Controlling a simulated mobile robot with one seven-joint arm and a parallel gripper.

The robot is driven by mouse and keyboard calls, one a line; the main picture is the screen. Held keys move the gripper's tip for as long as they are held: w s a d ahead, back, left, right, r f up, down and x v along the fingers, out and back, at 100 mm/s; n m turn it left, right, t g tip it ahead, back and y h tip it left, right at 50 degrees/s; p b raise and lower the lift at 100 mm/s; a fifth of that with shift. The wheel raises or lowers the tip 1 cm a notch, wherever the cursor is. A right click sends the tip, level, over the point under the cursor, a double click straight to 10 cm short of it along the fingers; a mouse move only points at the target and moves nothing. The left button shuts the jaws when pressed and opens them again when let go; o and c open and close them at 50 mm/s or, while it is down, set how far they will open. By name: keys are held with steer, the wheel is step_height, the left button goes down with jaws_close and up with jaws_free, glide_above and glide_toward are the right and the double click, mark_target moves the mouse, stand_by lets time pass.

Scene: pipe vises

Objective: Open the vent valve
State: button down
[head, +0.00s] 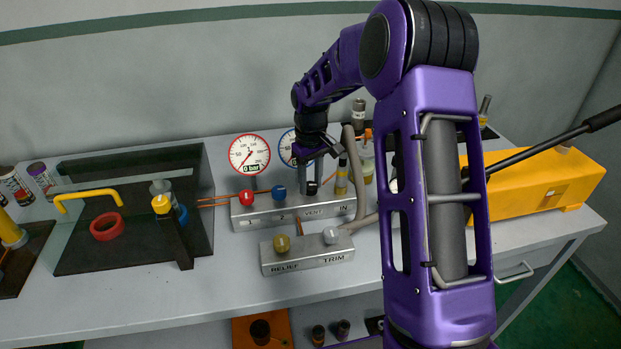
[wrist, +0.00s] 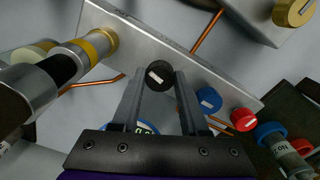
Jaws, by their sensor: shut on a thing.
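The vent valve's black knob (head: 312,188) stands on the grey manifold block (head: 250,220), above the lettering VENT. In the wrist view the black knob (wrist: 159,75), with a white mark on its face, sits between the fingertips. My gripper (head: 311,177) reaches down from above and is shut on this knob. Its two fingers also show in the wrist view (wrist: 160,84), one on each side of the knob. From these frames I cannot tell how far the knob is turned.
A blue knob (head: 279,192) and a red knob (head: 246,197) stand left of the black one. A front block carries a brass RELIEF knob (head: 281,243) and a grey TRIM knob (head: 331,235). Gauges (head: 249,154) stand behind. A yellow pump (head: 540,185) is at right.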

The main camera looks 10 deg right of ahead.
mark_target(310, 185)
steer(key=shift+n, duration=0.7)
steer(key=shift+c, duration=2.1)
jaws_free()
steer(key=shift+r, duration=0.1)
step_height(310, 185, up, 17)
steer(key=shift+r+p, duration=0.15)
steer(key=shift+p, duration=0.15)
